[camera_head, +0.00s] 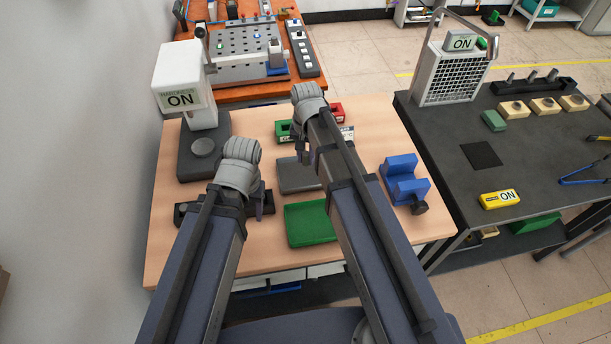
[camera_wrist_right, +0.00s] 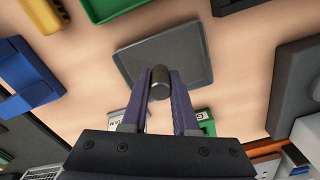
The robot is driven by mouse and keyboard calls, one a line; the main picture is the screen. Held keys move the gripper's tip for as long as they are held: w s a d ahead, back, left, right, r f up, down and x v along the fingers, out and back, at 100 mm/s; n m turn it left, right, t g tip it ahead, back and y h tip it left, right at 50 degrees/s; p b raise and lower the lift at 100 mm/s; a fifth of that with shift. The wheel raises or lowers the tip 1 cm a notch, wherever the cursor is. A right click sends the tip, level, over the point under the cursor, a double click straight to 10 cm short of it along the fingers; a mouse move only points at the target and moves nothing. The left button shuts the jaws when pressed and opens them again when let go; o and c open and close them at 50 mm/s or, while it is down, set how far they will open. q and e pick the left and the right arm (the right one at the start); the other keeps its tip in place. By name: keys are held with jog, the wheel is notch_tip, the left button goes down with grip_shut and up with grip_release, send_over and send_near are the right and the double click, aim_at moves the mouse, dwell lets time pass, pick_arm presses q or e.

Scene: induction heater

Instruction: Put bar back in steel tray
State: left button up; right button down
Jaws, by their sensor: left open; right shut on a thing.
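The bar is a short dark cylinder (camera_wrist_right: 159,85) in the right wrist view. My right gripper (camera_wrist_right: 161,82) is shut on it, and the bar's end stands out between the fingertips. The steel tray is a flat grey tray (camera_wrist_right: 190,58) behind the bar in that view; the gap between them is hard to judge. In the head view the steel tray (camera_head: 296,177) lies mid-table, partly covered by my right arm. My right gripper (camera_head: 303,155) is at its far edge there, and the bar cannot be made out. My left gripper (camera_head: 262,206) is open over the table's left side.
A green tray (camera_head: 310,226) lies in front of the steel tray. A blue vise (camera_head: 403,182) stands at right and a hardness tester (camera_head: 188,90) at back left. Small green (camera_head: 283,131) and red (camera_head: 337,112) bins sit behind. Bare wood shows right of the green tray.

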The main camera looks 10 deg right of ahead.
pick_arm(q)
jog(key=b, duration=0.5)
send_over(254, 235)
jog(key=f, duration=0.5)
jog(key=shift+d+f, duration=0.2)
jog(key=shift+f, duration=0.05)
pick_arm(e)
send_over(306, 182)
notch_tip(306, 182, down, 6)
jog(key=shift+r, duration=0.25)
jog(key=shift+f, duration=0.1)
pick_arm(q)
notch_tip(306, 182, down, 4)
jog(key=b, duration=0.3)
jog(key=shift+r, duration=0.15)
pick_arm(e)
notch_tip(306, 182, down, 4)
jog(key=shift+r, duration=0.25)
pick_arm(q)
jog(key=shift+b, duration=0.35)
pick_arm(e)
jog(key=shift+f, duration=0.15)
jog(key=c, duration=0.7)
grip_release()
